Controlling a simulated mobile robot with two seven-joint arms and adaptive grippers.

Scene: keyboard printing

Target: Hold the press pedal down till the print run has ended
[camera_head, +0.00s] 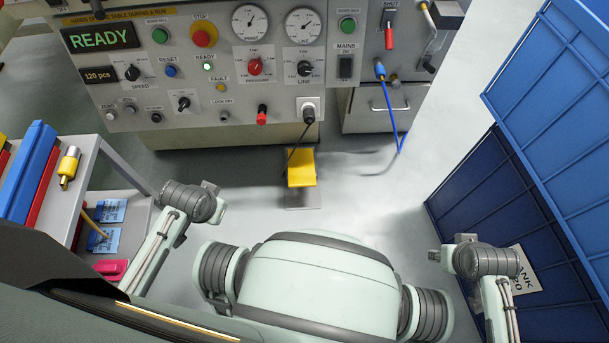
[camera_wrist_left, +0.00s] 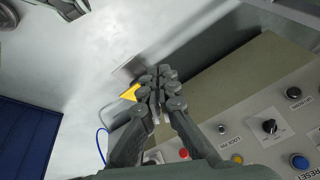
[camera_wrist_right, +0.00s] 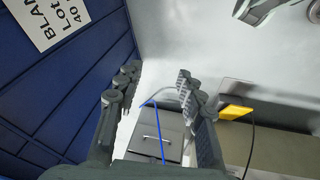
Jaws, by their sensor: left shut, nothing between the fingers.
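The yellow press pedal (camera_head: 302,168) is on the floor below the front of the press panel. Its yellow plate also shows in the left wrist view (camera_wrist_left: 129,93), partly hidden by my fingers, and in the right wrist view (camera_wrist_right: 235,111). My left gripper (camera_wrist_left: 158,76) is shut and empty. In the head view its arm is left of the pedal, with clear floor between. My right gripper (camera_wrist_right: 155,80) is open and empty, near the blue crates at right, away from the pedal. The press display (camera_head: 100,38) reads READY in green.
The press panel (camera_head: 230,90) spans the back, with a red stop button (camera_head: 204,34). A blue hose (camera_head: 391,115) hangs at right. Blue crates (camera_head: 500,190) stand at right. A grey cart (camera_head: 80,180) with parts stands at left. Floor around the pedal is mostly clear.

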